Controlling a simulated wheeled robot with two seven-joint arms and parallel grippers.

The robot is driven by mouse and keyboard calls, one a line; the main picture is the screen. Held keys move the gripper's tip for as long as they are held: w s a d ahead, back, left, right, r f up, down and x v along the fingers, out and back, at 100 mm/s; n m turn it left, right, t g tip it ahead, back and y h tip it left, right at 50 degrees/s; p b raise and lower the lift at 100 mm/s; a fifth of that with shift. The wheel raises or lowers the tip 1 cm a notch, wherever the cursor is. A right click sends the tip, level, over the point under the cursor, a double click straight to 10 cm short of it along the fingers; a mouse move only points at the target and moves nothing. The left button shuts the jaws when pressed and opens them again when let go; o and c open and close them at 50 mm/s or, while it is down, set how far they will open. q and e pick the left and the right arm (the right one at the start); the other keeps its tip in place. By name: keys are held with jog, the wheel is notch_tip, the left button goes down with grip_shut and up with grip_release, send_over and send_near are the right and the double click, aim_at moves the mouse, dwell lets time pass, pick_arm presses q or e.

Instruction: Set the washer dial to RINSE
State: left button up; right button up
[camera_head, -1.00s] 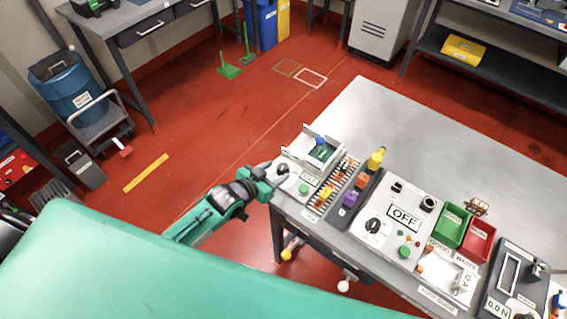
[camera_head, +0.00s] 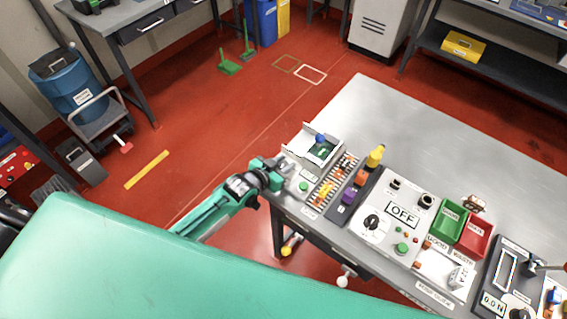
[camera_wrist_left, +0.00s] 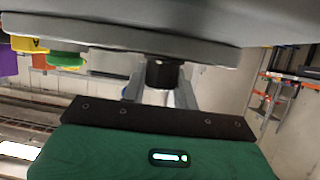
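The washer unit (camera_head: 305,176) stands at the table's left corner, with a green button and a white tray holding a green board behind it. My left gripper (camera_head: 283,167) is at the unit's near left part and hides the dial in the head view. In the left wrist view a dark round dial knob (camera_wrist_left: 164,73) sits at the tips of my left gripper (camera_wrist_left: 161,88), one finger on each side. I cannot tell whether the fingers press on it. The dial's marks, pointer and setting cannot be read. My right gripper is not in view.
A rack of orange and yellow pieces (camera_head: 333,182) stands right beside the unit. Beyond it are a grey panel reading OFF (camera_head: 402,214), a green bin (camera_head: 449,222) and a red bin (camera_head: 474,238). The back of the table (camera_head: 400,115) is bare.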

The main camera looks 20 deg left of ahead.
pick_arm(q)
jog(key=shift+w+m+g+h+b, duration=0.1)
jog(key=shift+m+g+h+b, duration=0.3)
jog(key=shift+m+h+b, duration=0.55)
jog(key=shift+r+m+g+h+b, duration=0.1)
jog(key=shift+m+g+h+b, duration=0.5)
jog(key=shift+b, duration=0.7)
jog(key=o, duration=1)
jog(key=shift+c, duration=0.2)
